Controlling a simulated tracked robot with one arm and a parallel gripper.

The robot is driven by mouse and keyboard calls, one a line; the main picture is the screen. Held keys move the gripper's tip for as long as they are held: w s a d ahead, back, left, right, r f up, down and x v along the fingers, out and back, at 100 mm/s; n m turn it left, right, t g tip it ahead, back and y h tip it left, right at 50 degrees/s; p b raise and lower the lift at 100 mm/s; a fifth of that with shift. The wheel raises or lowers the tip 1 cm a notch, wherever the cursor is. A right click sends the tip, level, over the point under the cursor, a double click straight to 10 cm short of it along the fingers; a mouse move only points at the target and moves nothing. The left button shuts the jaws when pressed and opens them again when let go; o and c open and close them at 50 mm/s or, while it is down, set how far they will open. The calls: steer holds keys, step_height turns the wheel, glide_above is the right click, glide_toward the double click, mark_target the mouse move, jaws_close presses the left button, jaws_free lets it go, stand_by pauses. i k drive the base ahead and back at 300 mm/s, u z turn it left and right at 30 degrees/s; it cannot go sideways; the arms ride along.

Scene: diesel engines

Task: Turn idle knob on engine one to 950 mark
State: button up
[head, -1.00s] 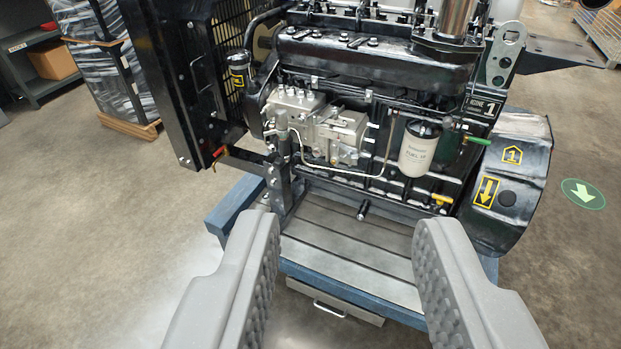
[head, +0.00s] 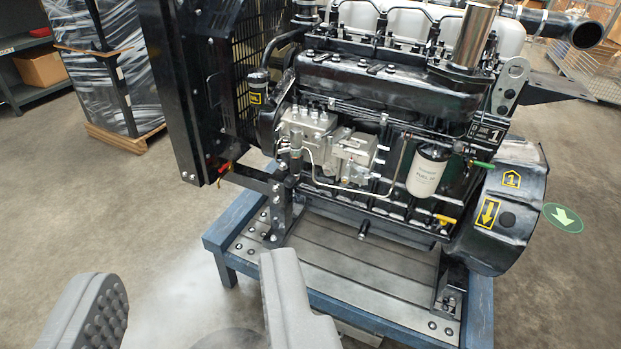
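Engine one (head: 385,85) is a black diesel engine with a "1" plate (head: 492,136) at its upper right. A silver fuel injection pump (head: 325,140) is on its near side, with a small upright cylinder (head: 295,155) at its front left. I cannot make out which part is the idle knob, and no 950 mark is legible. My gripper (head: 192,275) is open and empty at the lower left, in front of the stand and well apart from the engine. Its two grey fingers are spread wide.
The engine stands on a blue-framed stand (head: 225,232). A black radiator frame (head: 175,90) rises at its left. A white fuel filter (head: 428,172), a green handle (head: 482,164) and a yellow handle (head: 445,219) are at the right.

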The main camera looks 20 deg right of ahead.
mark_target(329, 171)
steer(key=i, duration=1)
